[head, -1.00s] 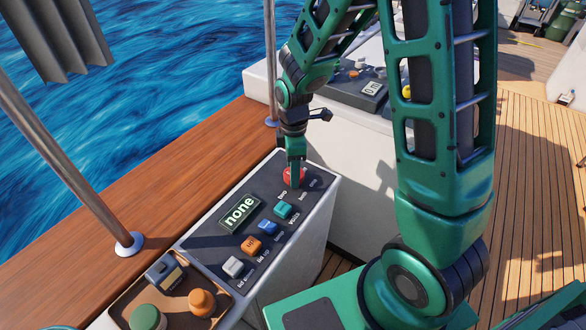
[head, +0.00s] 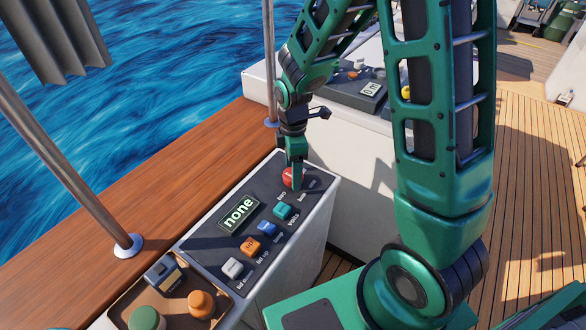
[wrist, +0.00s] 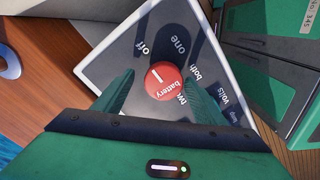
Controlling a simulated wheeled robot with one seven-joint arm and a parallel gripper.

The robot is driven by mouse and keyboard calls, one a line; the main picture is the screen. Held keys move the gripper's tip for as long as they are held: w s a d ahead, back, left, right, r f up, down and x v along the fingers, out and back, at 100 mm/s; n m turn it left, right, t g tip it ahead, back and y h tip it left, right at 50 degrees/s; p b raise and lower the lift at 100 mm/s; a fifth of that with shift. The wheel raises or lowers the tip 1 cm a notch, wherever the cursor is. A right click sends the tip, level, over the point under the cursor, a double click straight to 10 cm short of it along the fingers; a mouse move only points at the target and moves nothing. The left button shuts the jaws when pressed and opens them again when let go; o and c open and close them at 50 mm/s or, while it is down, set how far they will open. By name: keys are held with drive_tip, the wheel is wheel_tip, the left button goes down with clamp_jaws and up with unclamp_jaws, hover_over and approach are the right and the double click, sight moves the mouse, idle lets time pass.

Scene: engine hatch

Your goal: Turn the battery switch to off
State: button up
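The battery switch is a round red knob (head: 288,178) at the far end of the dark console panel. In the wrist view the red knob (wrist: 172,74) has a short white mark on its left side, toward the upper left, where the label "off" (wrist: 144,48) is printed. The labels "one", "both" and "two" lie around its other side. My gripper (head: 296,184) is over the knob, pointing down. Its two green fingers (wrist: 160,88) stand on either side of the knob, with a small gap visible at the left. The console display (head: 239,213) reads "none".
Teal, blue, orange and white controls (head: 250,246) run along the panel toward me. A nearer brown panel holds green and orange knobs (head: 201,304). A metal post (head: 70,165) stands on the wooden rail at left. A second console (head: 360,88) is behind.

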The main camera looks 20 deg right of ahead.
drive_tip(key=shift+r, duration=0.1)
drive_tip(key=shift+r, duration=0.35)
wheel_tip(320, 180, up, 10)
drive_tip(key=shift+f, duration=0.1)
idle(0.4)
drive_tip(key=s+d+r+m, duration=0.6)
drive_tip(key=s+d+m, duration=0.5)
drive_tip(key=d, duration=0.2)
drive_tip(key=s+d+r+m, duration=0.1)
drive_tip(key=s+d+m, duration=0.3)
drive_tip(key=s+m, duration=0.7)
drive_tip(key=s, duration=0.3)
drive_tip(key=shift+s+d, duration=0.15)
drive_tip(key=shift+s, duration=0.05)
